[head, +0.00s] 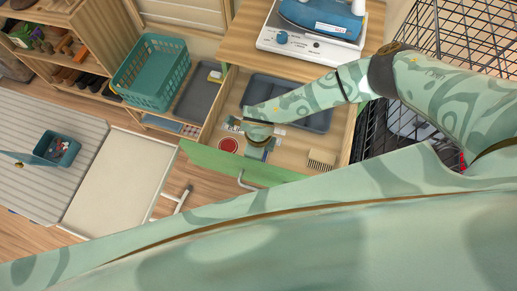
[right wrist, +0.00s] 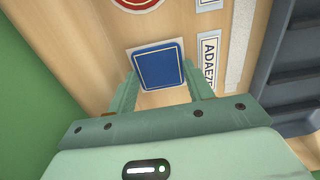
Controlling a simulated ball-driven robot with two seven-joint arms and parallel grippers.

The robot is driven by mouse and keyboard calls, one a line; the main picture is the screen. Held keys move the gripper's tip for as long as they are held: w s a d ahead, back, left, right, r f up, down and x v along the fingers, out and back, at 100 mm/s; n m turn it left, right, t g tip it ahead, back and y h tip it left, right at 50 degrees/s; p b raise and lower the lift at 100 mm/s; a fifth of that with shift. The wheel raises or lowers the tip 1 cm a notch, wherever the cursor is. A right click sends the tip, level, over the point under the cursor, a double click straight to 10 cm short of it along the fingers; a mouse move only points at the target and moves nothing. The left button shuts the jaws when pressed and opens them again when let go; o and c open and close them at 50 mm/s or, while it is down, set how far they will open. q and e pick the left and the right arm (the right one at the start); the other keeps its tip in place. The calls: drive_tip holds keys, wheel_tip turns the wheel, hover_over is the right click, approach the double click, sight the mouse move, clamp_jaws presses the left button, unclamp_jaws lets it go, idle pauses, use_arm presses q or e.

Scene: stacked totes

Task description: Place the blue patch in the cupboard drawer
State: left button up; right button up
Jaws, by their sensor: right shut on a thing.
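The cupboard drawer (head: 290,155) is pulled open, with a green front panel (head: 215,162) and a light wood inside. My right gripper (head: 258,145) reaches down inside it from the right. In the right wrist view my right gripper (right wrist: 160,72) is shut on the blue patch (right wrist: 158,64), a blue square with a pale border, held between the fingertips over the drawer floor. I cannot tell whether the patch touches the floor. In the head view the patch is not clearly seen behind the hand. My left gripper is not in view.
The drawer holds a red round patch (head: 228,145), a lettered label (right wrist: 209,62), a grey tray (head: 315,118) and a brush (head: 321,159). An iron (head: 325,18) stands on the top above. A wire basket (head: 455,35) is at right, a teal basket (head: 150,72) at left.

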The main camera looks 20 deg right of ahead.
drive_tip(key=shift+f, duration=0.25)
drive_tip(key=shift+f, duration=0.1)
